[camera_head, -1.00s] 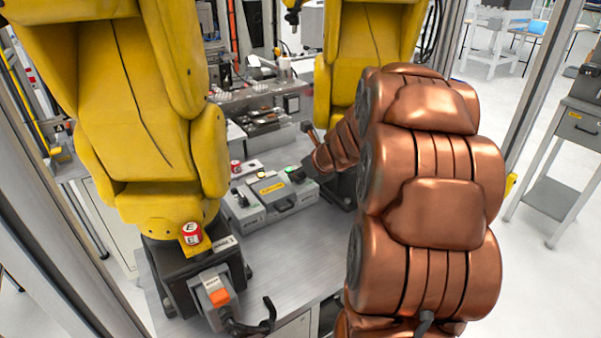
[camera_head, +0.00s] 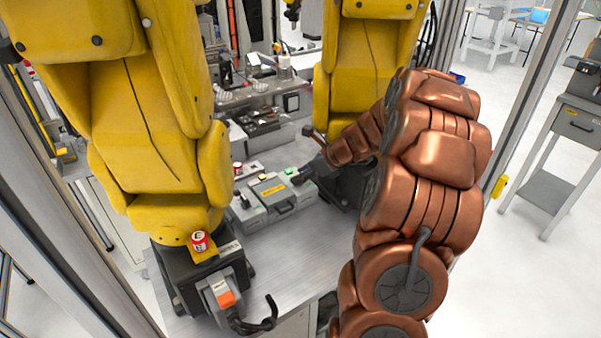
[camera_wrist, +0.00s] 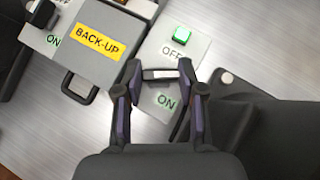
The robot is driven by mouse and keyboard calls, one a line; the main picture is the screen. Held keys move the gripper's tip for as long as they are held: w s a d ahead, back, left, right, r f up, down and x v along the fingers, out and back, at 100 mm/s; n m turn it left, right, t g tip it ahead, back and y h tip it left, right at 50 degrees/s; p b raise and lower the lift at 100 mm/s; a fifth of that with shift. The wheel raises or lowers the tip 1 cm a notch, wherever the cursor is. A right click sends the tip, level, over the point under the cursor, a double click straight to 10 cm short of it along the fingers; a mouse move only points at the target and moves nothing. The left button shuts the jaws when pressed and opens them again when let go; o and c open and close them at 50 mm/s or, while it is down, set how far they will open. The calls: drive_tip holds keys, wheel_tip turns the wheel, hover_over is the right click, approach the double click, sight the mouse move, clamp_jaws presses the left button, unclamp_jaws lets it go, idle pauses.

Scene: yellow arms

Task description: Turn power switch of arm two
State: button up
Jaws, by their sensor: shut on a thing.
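A grey switch panel (camera_wrist: 215,50) with a lit green button (camera_wrist: 181,34) and "OFF" and "ON" labels shows in the wrist view. The fingers hide part of the panel. In the head view, my gripper (camera_head: 303,179) is small and dark at the right end of the control box (camera_head: 284,207), and the green button (camera_head: 292,170) shows just behind it.
A grey cover with a yellow BACK-UP label (camera_wrist: 97,34) and a black handle (camera_wrist: 76,90) stands left of the panel. Yellow robot arms stand at left (camera_head: 150,120) and behind (camera_head: 365,55). Bare metal tabletop (camera_head: 285,255) lies in front of the box.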

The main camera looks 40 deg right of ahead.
idle(0.3)
drive_tip(key=o, duration=0.9)
drive_tip(key=shift+c, duration=0.2)
drive_tip(key=shift+r, duration=0.1)
drive_tip(key=v, duration=0.7)
drive_tip(key=shift+s+d, duration=0.1)
